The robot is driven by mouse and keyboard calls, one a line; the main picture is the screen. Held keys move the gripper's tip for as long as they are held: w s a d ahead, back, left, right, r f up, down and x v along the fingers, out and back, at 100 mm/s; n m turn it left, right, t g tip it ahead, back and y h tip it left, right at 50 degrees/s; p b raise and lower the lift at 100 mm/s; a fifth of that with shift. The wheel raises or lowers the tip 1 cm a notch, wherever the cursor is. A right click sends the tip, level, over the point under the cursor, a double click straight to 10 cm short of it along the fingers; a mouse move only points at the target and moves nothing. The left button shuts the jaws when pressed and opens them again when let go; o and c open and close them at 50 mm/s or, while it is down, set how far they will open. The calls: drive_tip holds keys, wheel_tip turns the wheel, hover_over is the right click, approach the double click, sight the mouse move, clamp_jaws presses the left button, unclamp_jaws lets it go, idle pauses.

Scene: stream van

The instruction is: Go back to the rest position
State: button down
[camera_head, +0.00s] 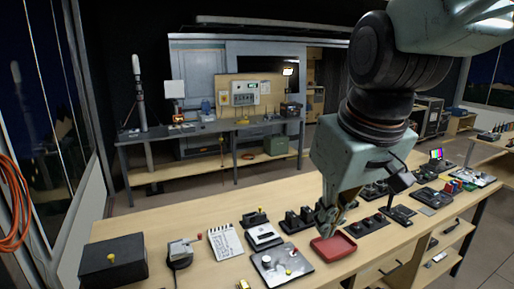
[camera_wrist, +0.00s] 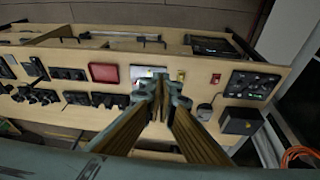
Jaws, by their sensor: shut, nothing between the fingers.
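My gripper (camera_head: 326,222) hangs from the arm, pointing down over the wooden bench, just behind the red tray (camera_head: 334,250) in the head view. Its fingers are together and hold nothing. In the wrist view the gripper (camera_wrist: 160,90) shows at the centre with its fingertips close together. The red tray (camera_wrist: 104,73) lies to the left of it there. I cannot tell the exact height of the fingertips above the bench.
A small colour screen (camera_head: 437,154) stands at the right. A second table (camera_head: 215,128) stands at the back. Orange cable (camera_head: 12,205) hangs at the left.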

drive_tip(key=s+d+f+m+b, duration=0.1)
drive_tip(key=s+d+m, duration=0.1)
drive_tip(key=s, duration=0.7)
drive_tip(key=s+d+f+m+b, duration=0.1)
drive_tip(key=s+d, duration=0.4)
drive_tip(key=s, duration=0.5)
drive_tip(key=shift+d+m+h, duration=0.25)
drive_tip(key=shift+m+h, duration=0.15)
drive_tip(key=shift+m, duration=0.2)
drive_tip(key=shift+w, duration=0.1)
idle(1.0)
